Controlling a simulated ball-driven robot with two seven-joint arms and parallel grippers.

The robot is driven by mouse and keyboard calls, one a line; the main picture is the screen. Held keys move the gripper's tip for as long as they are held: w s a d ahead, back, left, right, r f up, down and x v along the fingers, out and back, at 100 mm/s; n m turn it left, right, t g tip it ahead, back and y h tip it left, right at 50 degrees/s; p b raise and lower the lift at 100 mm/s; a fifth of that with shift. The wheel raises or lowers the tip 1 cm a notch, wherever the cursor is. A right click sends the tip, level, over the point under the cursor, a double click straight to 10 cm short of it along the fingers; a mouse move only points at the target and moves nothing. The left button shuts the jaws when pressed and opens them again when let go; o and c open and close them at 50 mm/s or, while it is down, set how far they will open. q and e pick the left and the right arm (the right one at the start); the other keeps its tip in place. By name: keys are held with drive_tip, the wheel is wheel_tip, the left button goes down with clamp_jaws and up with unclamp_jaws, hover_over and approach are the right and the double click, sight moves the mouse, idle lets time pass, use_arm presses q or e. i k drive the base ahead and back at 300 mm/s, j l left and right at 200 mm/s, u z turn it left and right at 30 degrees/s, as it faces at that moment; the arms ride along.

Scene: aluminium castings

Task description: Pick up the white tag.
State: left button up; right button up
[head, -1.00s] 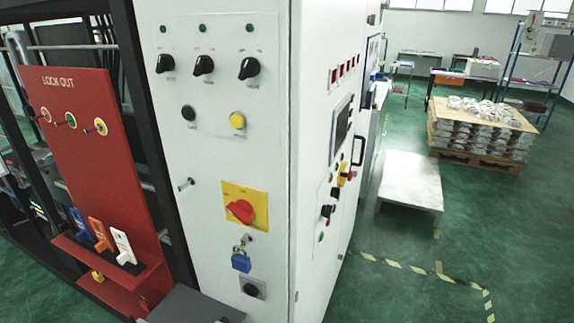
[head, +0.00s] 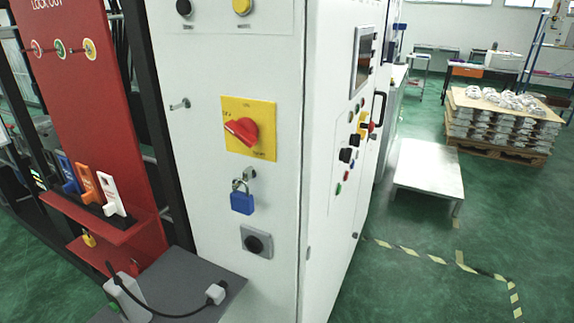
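The white tag (head: 111,193) stands upright in a slot of the red lockout board's shelf, at the right end of a row. An orange tag (head: 89,183) and a blue tag (head: 68,173) stand to its left. Its lower end is hidden in the dark holder. Neither of my grippers is in view, so nothing is seen touching the tag.
The red lockout board (head: 85,95) stands left of a white cabinet (head: 205,150). A blue padlock (head: 242,203) hangs below a red rotary switch (head: 241,131). A grey shelf (head: 185,279) below holds a white device (head: 127,299) with a black cable.

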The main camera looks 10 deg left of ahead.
sight(115, 206)
drive_tip(key=i+j+u, duration=0.1)
drive_tip(key=u, duration=1.25)
